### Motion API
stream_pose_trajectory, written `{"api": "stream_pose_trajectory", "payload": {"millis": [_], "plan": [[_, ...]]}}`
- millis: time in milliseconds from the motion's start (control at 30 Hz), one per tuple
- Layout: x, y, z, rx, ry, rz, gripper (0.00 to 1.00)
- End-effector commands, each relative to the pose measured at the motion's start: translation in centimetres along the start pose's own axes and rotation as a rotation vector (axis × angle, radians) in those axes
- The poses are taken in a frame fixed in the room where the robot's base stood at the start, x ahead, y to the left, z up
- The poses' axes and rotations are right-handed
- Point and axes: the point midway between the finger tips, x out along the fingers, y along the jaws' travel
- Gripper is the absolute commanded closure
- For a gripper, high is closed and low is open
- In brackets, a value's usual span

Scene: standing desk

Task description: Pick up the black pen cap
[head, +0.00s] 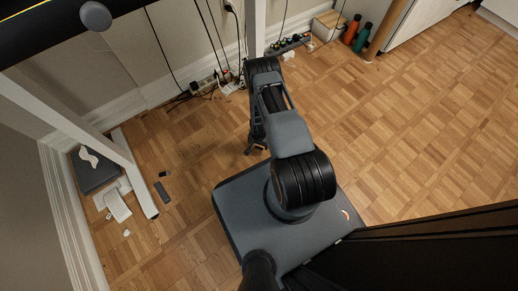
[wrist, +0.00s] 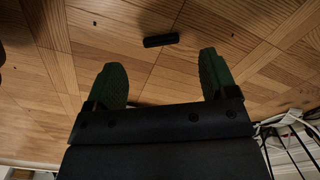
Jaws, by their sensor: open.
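A small black bar-like piece (wrist: 160,40), which looks like the black pen cap, lies flat on the wood floor in the wrist view. It is beyond my fingertips, near the middle between them, with bare floor around it. My gripper (wrist: 167,76) has two green fingers spread wide apart with nothing between them. In the head view my gripper (head: 255,148) hangs low over the floor, below my arm. I cannot make out the cap in the head view; my arm may hide it.
Cables and power strips (head: 205,84) lie along the wall behind. Bottles (head: 351,30) stand at the back. The floor at right is clear.

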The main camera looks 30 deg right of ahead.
Motion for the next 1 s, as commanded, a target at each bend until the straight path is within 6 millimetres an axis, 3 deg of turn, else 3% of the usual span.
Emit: {"api": "stream_pose_trajectory", "payload": {"millis": [400,667,1000], "plan": [[5.0,-0.1,0.0,-0.002,-0.001,0.001,0.21],[5.0,-0.1,-0.1,-0.002,0.0,0.0,0.22],[5.0,-0.1,0.0,-0.002,-0.001,0.001,0.55]]}}
